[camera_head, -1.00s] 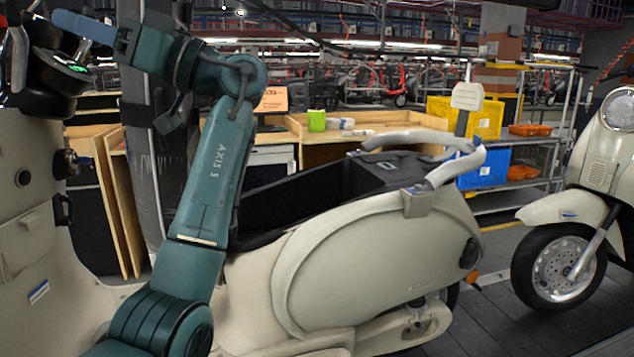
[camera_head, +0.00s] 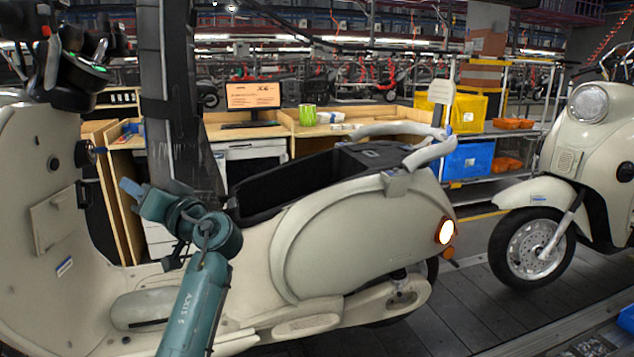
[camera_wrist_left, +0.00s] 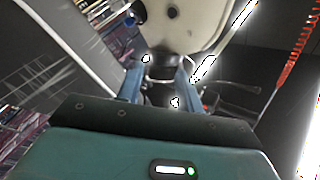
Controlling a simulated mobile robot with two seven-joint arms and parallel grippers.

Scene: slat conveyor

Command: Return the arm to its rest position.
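My left arm is the teal one. It comes up from the bottom edge of the head view, and its left gripper (camera_head: 130,187) with blue fingers is in front of the cream scooter (camera_head: 350,245), left of the seat opening. In the left wrist view the two blue fingers of this gripper (camera_wrist_left: 158,82) stand apart, with nothing seen held between them. Beyond them is a cream rounded body (camera_wrist_left: 185,25), too partly seen to name surely. My right gripper is in neither view.
The scooter's handlebar (camera_head: 80,65) rises at the left, above the gripper. A dark post (camera_head: 180,120) stands behind the arm. A wooden workbench (camera_head: 350,125) and a shelf with a yellow bin (camera_head: 465,112) and a blue bin (camera_head: 468,160) are behind. Another scooter (camera_head: 575,170) stands at the right.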

